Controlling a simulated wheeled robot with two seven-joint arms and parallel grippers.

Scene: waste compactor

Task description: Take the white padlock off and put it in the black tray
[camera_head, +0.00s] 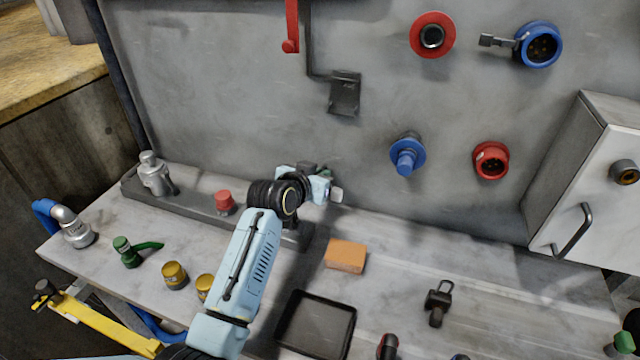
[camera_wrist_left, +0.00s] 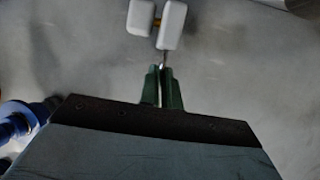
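The white padlock (camera_head: 337,195) shows small at the tip of my left gripper (camera_head: 326,190), in front of the grey panel. In the left wrist view, the white padlock (camera_wrist_left: 172,25) appears as white blocks with a brass-coloured bit between them. A thin metal piece runs from it between the green fingertips of my left gripper (camera_wrist_left: 161,72). The fingers are close together with this thin piece between them. The black tray (camera_head: 316,325) lies empty on the bench, below and apart from the gripper. My right gripper is not in view.
An orange block (camera_head: 345,256) lies behind the tray, and a black padlock (camera_head: 437,303) lies to its right. A grey raised plate (camera_head: 185,208) with a red button stands at the back left. A white cabinet (camera_head: 595,190) juts out at right. Blue and red sockets dot the panel.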

